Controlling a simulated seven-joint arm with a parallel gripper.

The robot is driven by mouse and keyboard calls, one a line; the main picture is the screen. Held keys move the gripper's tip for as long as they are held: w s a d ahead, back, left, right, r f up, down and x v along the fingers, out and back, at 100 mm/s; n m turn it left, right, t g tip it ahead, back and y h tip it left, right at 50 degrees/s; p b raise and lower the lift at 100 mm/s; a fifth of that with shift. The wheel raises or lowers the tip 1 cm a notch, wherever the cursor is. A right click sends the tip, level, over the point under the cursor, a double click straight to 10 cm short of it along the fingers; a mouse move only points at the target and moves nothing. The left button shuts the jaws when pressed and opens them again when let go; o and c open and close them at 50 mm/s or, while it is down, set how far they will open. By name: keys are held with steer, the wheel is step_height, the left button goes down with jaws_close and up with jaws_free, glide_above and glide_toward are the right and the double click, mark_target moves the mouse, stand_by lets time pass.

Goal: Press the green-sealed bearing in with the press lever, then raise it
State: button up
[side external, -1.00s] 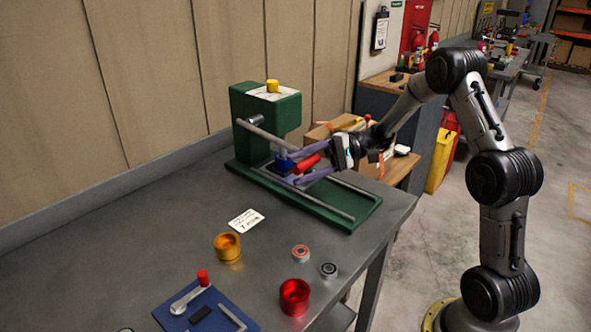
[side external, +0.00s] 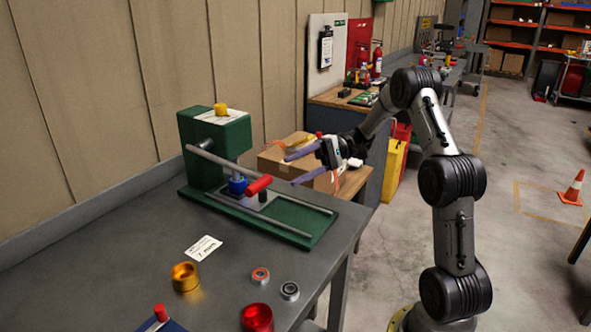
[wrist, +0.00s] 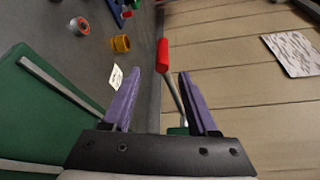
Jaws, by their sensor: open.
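The green press (side external: 215,145) stands on the bench, with a yellow cap on top. Its grey lever (side external: 222,167) slopes down toward the front right and ends in a red handle (side external: 259,185). A blue cup (side external: 237,186) sits under the press head. I cannot make out the green-sealed bearing. My gripper (side external: 291,169) is open and empty, right of the red handle and apart from it. In the wrist view the red handle (wrist: 163,55) shows beyond and between the purple fingers (wrist: 160,75).
A gold cup (side external: 185,277), a red cup (side external: 257,318), an orange-sealed bearing (side external: 260,275) and a dark-sealed bearing (side external: 290,291) stand on the front of the bench. A white card (side external: 203,248) lies behind the gold cup. A cardboard box (side external: 285,155) is behind my gripper.

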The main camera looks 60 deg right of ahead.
mark_target(250, 193)
steer(key=w+a+m, duration=0.1)
steer(key=a, duration=0.3)
steer(key=w+a+f+m+g, duration=0.1)
steer(key=w+a+m, duration=0.1)
steer(key=a, duration=0.2)
steer(key=w+a+m+g+h, duration=0.1)
steer(key=a, duration=0.3)
steer(key=shift+w+a+f+m, duration=0.2)
steer(key=shift+w+f+m, duration=0.1)
steer(key=shift+w+f, duration=0.1)
stand_by(0.3)
jaws_close()
steer(key=shift+d+f, duration=0.1)
steer(key=shift+f, duration=0.05)
stand_by(1.1)
